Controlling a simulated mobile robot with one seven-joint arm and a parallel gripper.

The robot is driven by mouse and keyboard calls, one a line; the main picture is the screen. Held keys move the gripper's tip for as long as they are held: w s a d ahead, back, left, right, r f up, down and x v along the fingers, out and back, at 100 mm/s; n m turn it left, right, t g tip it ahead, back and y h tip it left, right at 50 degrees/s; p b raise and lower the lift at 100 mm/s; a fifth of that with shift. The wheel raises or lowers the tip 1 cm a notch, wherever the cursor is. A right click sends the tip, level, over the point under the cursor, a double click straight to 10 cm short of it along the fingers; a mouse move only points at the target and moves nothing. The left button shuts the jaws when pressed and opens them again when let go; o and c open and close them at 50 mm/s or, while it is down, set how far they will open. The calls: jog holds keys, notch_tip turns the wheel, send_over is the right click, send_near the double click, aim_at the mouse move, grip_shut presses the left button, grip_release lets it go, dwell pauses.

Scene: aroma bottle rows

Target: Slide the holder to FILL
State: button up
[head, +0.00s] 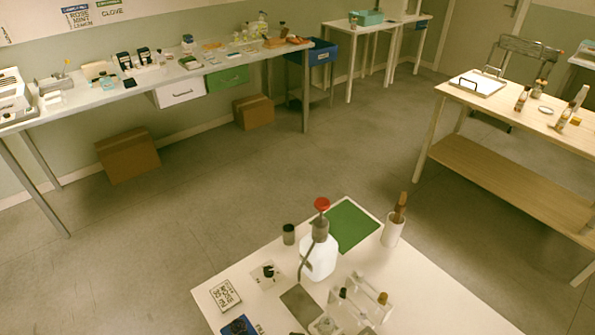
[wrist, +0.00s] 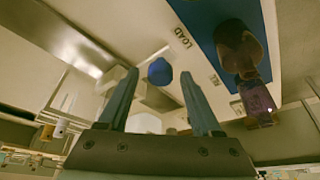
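In the wrist view my gripper (wrist: 159,75) is open, its two blue-grey fingers apart. A blue round knob (wrist: 160,71) shows between the fingertips; I cannot tell whether it lies between them or beyond, or whether it belongs to the holder. A white board marked LOAD (wrist: 181,38) lies past the right finger, with a second label (wrist: 214,80) too unclear to read. A blue panel (wrist: 196,18) on it carries a dark brown, bottle-like thing (wrist: 240,48). In the head view a blue plate (head: 238,327) is cut off at the bottom edge. My gripper is outside the head view.

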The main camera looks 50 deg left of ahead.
grip_shut()
dwell(1.2)
